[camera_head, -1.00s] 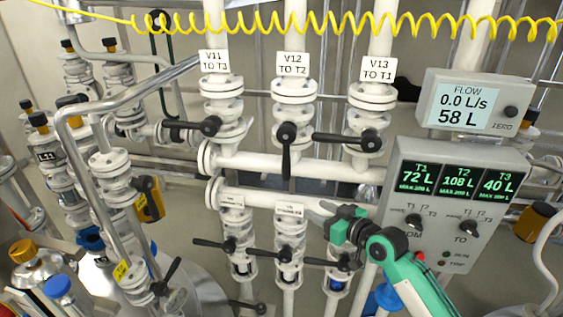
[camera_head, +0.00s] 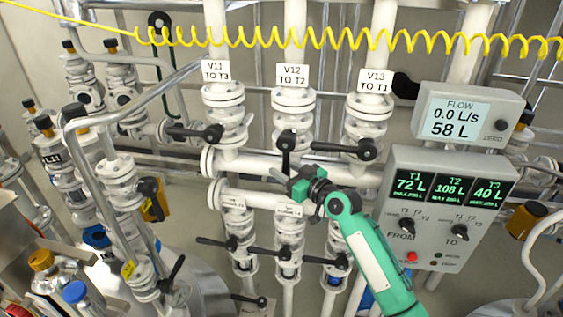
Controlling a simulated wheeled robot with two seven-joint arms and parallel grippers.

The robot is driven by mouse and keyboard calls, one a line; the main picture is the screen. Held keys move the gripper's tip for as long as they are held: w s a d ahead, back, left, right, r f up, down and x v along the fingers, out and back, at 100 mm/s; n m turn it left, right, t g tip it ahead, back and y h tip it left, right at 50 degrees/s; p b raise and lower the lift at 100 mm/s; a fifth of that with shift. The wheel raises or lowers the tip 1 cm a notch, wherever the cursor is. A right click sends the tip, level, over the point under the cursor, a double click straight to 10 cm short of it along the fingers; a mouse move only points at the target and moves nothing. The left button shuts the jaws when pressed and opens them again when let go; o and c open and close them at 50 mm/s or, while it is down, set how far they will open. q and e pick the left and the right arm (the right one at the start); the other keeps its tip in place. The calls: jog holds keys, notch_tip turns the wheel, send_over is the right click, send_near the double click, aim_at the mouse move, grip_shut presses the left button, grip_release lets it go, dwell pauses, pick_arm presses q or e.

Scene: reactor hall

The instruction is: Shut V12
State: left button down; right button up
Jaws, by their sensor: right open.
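The V12 valve (camera_head: 294,105) is in the middle of the upper row, under a white label (camera_head: 292,75) reading "V12 TO T2". Its black lever (camera_head: 286,146) hangs straight down along the pipe. My right gripper (camera_head: 276,176) reaches in from the lower right, its open fingers by the lever's lower end. The green gripper body hides part of that end, and I cannot tell whether they touch. My left gripper is not in view.
V11 (camera_head: 222,98) and V13 (camera_head: 370,103) flank V12, their black levers pointing left. Lower valves with crosswise levers (camera_head: 284,257) sit beneath. A flow display (camera_head: 461,118) reads 0.0 L/s, 58 L. A control panel (camera_head: 433,235) stands at right. A yellow coiled hose (camera_head: 340,38) crosses above.

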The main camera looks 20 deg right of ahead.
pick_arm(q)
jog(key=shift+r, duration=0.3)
pick_arm(e)
jog(key=shift+w+a, duration=0.3)
jog(key=shift+w, duration=0.35)
